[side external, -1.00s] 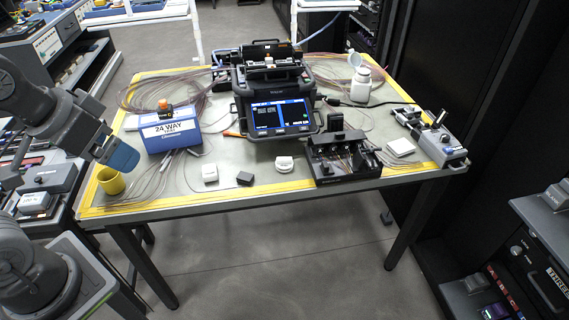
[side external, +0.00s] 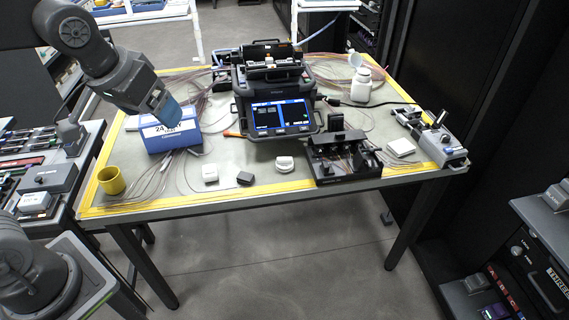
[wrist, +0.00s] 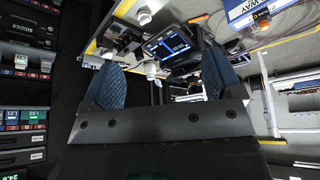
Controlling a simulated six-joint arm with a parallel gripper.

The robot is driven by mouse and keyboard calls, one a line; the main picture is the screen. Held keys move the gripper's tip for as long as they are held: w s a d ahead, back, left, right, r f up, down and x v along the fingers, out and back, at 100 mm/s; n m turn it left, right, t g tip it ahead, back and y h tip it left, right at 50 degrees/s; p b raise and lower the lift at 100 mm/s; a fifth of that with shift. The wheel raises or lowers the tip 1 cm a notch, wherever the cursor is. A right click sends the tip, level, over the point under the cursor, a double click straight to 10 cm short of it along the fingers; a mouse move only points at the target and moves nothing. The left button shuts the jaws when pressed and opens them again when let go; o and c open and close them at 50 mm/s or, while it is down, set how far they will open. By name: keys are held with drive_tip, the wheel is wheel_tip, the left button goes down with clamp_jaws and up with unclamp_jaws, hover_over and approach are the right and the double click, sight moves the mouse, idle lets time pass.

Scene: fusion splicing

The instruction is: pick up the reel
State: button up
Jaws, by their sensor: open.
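I cannot tell for certain which thing is the reel. A small black and orange piece sits on the blue 24 WAY box (side external: 172,138); it shows in the wrist view (wrist: 262,18), while my gripper hides it in the side view. A yellow round cup-like thing (side external: 111,181) stands at the table's near left corner. My gripper (side external: 165,110) is in front of and above the box in the side view, blue fingers pointing down and right. In the wrist view my gripper (wrist: 160,78) is open, with nothing between the fingers at close range.
The fusion splicer (side external: 275,98) stands mid-table. A black tool holder (side external: 340,158), a white bottle (side external: 361,85) and a grey device (side external: 440,145) are to the right. Small white and black blocks lie near the front edge. Loose fibre coils lie around the box.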

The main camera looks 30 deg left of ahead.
drive_tip(key=w+d+f+n, duration=0.2)
drive_tip(key=w, duration=0.9)
drive_tip(key=n+g+y, duration=0.1)
drive_tip(key=n+y, duration=0.1)
drive_tip(key=n, duration=0.1)
hover_over(284, 158)
drive_tip(key=s+d, duration=0.1)
drive_tip(key=s, duration=0.1)
wheel_tip(284, 158, down, 26)
drive_tip(key=shift+w+r, duration=0.1)
drive_tip(key=shift+r, duration=0.05)
drive_tip(key=shift+x, duration=2.95)
drive_tip(key=shift+d, duration=0.2)
drive_tip(key=c, duration=0.9)
drive_tip(key=shift+c, duration=0.5)
